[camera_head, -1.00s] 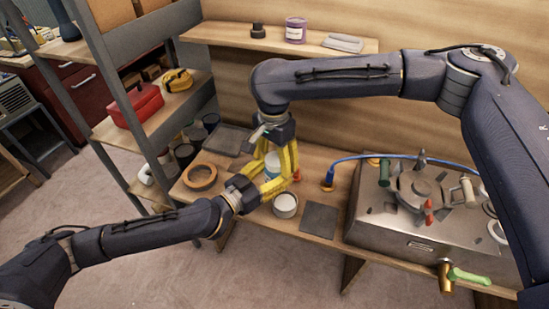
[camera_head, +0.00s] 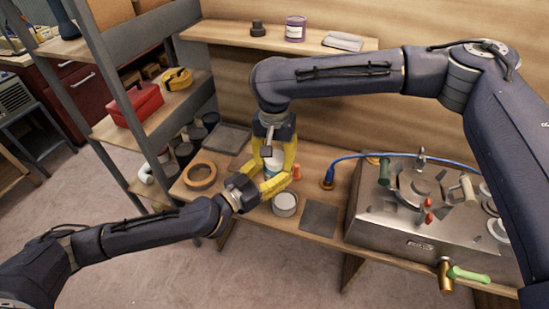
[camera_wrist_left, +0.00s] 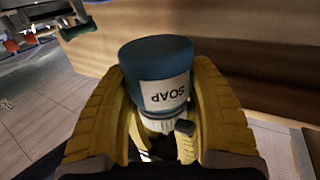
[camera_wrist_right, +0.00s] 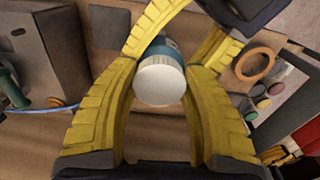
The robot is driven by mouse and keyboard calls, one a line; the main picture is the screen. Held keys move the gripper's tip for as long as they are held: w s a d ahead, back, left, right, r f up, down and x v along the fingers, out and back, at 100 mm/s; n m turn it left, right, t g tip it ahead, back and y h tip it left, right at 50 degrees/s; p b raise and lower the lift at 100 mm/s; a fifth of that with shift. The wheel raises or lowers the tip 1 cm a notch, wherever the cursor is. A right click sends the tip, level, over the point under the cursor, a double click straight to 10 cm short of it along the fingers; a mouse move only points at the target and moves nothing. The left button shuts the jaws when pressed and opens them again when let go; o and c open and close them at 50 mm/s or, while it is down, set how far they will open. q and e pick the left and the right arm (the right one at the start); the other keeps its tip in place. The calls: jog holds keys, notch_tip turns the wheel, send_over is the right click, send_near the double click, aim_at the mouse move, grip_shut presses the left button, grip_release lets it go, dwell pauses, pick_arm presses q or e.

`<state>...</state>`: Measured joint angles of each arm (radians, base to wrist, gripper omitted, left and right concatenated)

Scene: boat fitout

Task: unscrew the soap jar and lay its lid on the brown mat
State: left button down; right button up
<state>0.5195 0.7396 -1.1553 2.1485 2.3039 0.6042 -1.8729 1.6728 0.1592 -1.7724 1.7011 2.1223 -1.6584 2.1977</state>
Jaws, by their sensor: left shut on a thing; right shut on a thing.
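The soap jar (camera_wrist_left: 155,70) is blue with a white SOAP label. It also shows in the head view (camera_head: 273,167), partly hidden by yellow fingers. My left gripper (camera_head: 273,186) is shut around its body from the front. The white lid (camera_wrist_right: 160,81) is on the jar, facing the right wrist camera. My right gripper (camera_head: 273,150) points down from above, with its fingers on either side of the lid, shut on it. Whether the lid has loosened cannot be told. A dark brownish square mat (camera_head: 319,218) lies bare near the bench's front edge.
A small orange object (camera_head: 297,172) is right of the jar.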

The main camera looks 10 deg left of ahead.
pick_arm(q)
jog(key=shift+s+d+r, duration=0.1)
jog(key=shift+d, duration=0.05)
pick_arm(e)
jog(key=n, duration=0.7)
jog(key=shift+n, duration=0.3)
jog(key=n, duration=0.6)
jog(key=shift+w+d+r, duration=0.1)
jog(key=shift+d, duration=0.05)
jog(key=n, duration=0.5)
jog(key=shift+w+n, duration=0.1)
jog(key=shift+n, duration=0.3)
jog(key=n, duration=0.6)
jog(key=shift+w, duration=0.1)
jog(key=n, duration=0.6)
jog(key=shift+w, duration=0.15)
jog(key=n, duration=1.2)
jog(key=shift+w, duration=0.1)
pick_arm(q)
jog(key=shift+s+d, duration=0.1)
pick_arm(e)
jog(key=n, duration=0.6)
jog(key=shift+a+r, duration=0.1)
jog(key=shift+a, duration=0.15)
